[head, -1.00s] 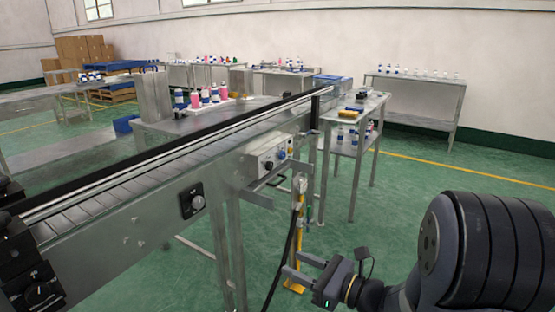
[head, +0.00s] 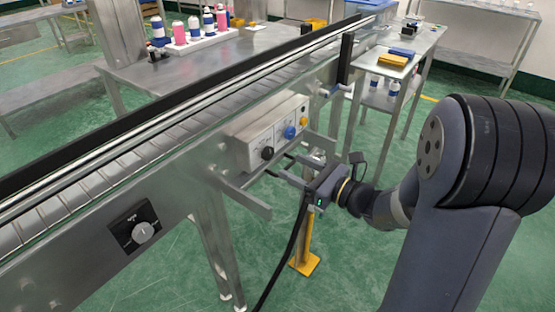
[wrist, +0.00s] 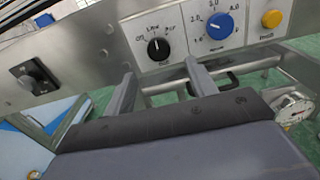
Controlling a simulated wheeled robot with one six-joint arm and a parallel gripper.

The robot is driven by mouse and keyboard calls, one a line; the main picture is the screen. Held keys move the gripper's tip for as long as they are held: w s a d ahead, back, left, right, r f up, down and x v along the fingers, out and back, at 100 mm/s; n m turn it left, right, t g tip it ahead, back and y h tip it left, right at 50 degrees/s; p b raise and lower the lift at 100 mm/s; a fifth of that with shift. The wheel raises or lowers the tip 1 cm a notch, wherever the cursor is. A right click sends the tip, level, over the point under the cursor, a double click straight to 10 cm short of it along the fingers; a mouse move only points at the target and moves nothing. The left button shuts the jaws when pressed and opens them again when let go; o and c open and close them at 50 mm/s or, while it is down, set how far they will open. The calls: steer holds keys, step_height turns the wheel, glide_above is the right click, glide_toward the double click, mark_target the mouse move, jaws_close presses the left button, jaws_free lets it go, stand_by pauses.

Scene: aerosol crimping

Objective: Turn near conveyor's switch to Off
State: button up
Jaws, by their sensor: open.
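The near conveyor (head: 165,205) runs diagonally across the head view. A grey control box (head: 262,135) on its side carries a black knob (head: 267,153), a blue dial (head: 290,132) and a yellow button (head: 303,121). In the wrist view the black knob (wrist: 158,48) has an OFF label at its upper left; its exact setting is too small to tell. A separate rotary switch on a black plate (head: 143,231) sits further left on the conveyor side, also in the wrist view (wrist: 33,75). My gripper (head: 278,166) is open and empty, just below the box, its fingers (wrist: 158,70) apart below the black knob.
Metal bars (head: 243,195) stick out under the control box, close to my gripper. A yellow-footed stand (head: 304,262) is below it. A steel table (head: 400,65) stands at the back right. Green floor is free at the front.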

mark_target(270, 156)
steer(key=x, duration=0.6)
steer(key=shift+a, duration=0.1)
steer(key=shift+c, duration=0.5)
steer(key=c, duration=0.9)
